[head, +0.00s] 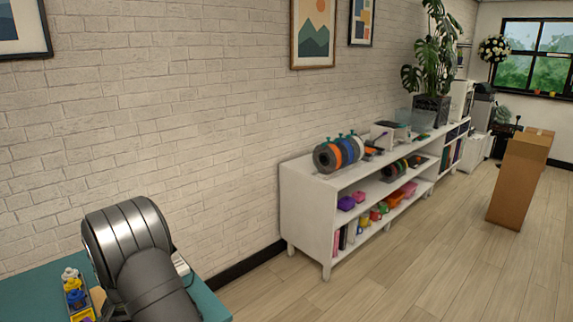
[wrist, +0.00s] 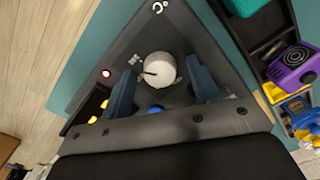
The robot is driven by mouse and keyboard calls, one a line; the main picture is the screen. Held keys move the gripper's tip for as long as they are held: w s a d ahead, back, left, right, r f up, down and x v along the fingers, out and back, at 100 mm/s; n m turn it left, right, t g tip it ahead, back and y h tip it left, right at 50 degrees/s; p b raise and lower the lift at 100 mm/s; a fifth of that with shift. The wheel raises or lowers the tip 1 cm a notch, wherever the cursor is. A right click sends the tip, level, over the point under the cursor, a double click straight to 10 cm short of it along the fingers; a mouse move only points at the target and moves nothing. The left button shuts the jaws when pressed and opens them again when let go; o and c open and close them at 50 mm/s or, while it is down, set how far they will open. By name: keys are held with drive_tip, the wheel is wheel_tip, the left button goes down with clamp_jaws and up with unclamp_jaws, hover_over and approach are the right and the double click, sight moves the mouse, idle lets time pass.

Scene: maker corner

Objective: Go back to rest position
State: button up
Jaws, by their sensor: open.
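My gripper (wrist: 161,66) shows in the wrist view, its two blue-grey fingers apart. A white round knob-like part (wrist: 159,69) with a dark mark appears between the fingers, over a dark grey panel-like surface (wrist: 160,28). I cannot tell how far it is below the fingertips, but the fingers look clear of its sides. In the head view my arm's metal links fill the lower left above the teal table (head: 38,284), and my gripper is hidden there.
In the head view a white shelf (head: 300,210) with spools stands along the brick wall. A cardboard box (head: 514,185) stands on the open wooden floor.

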drive_tip(key=shift+n, duration=1)
drive_tip(key=o, duration=1)
drive_tip(key=shift+c, duration=0.2)
drive_tip(key=w+d+r+m, duration=0.45)
drive_tip(key=r+m, duration=0.25)
drive_tip(key=r, duration=0.2)
drive_tip(key=w+d+r+m, duration=0.45)
drive_tip(key=r+m, duration=0.25)
drive_tip(key=r, duration=0.2)
drive_tip(key=f, duration=0.6)
drive_tip(key=s+f, duration=0.1)
drive_tip(key=f, duration=0.2)
drive_tip(key=shift+d+f, duration=0.2)
drive_tip(key=shift+d, duration=0.1)
drive_tip(key=shift+r, duration=0.15)
